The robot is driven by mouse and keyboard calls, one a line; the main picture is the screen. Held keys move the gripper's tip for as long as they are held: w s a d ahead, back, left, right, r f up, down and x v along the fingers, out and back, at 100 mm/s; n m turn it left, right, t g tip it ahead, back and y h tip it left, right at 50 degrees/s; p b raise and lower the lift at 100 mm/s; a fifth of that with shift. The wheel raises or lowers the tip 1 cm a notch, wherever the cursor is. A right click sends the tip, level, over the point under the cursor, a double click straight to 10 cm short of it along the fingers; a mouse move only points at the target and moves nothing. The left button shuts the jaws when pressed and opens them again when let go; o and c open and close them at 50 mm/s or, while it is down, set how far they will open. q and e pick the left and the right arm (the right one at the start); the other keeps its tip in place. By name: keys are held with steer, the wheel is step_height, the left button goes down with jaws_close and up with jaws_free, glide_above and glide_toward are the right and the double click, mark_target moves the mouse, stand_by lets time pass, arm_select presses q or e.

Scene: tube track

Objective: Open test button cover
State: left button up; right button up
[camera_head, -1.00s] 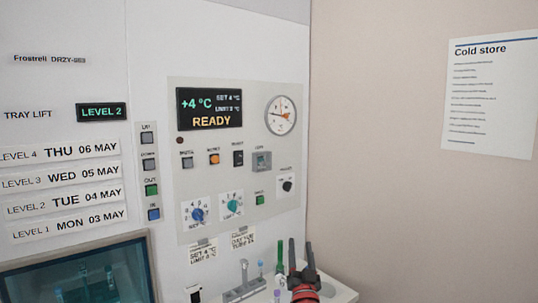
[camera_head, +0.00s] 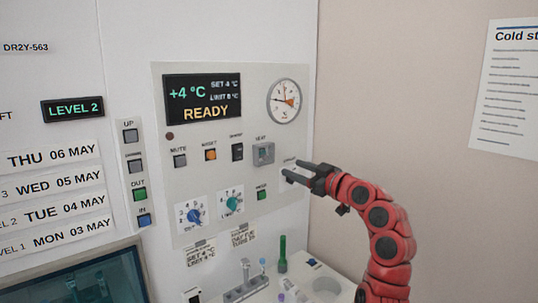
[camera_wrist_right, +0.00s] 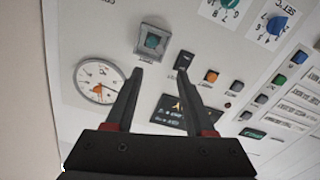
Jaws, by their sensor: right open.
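The test button cover (camera_head: 263,153) is a small grey, see-through box over a teal button on the control panel. It looks closed. In the right wrist view the cover (camera_wrist_right: 153,40) shows as a clear box just beyond my fingertips, with the teal button inside. My right gripper (camera_head: 293,170) is open and empty, to the right of the cover and slightly lower in the head view. Its two dark fingers (camera_wrist_right: 158,74) point toward the panel, apart from the cover. The gripper hides the small knob at the panel's right side. My left gripper is not in view.
The panel has a display (camera_head: 203,99), a round gauge (camera_head: 287,100), a black switch (camera_head: 237,152), an orange button (camera_head: 210,155) and a green button (camera_head: 262,195) near the cover. A side wall stands at right. A shelf with a green-capped tube (camera_head: 282,254) lies below.

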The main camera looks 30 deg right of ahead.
mark_target(266, 158)
steer(key=w+p, duration=0.1)
steer(key=w, duration=0.3)
steer(key=w+p, duration=0.1)
steer(key=w, duration=0.3)
steer(key=w+a+p, duration=0.1)
steer(key=w+p, duration=0.1)
steer(key=w, duration=0.2)
steer(key=shift+w, duration=0.25)
jaws_close()
stand_by(0.9)
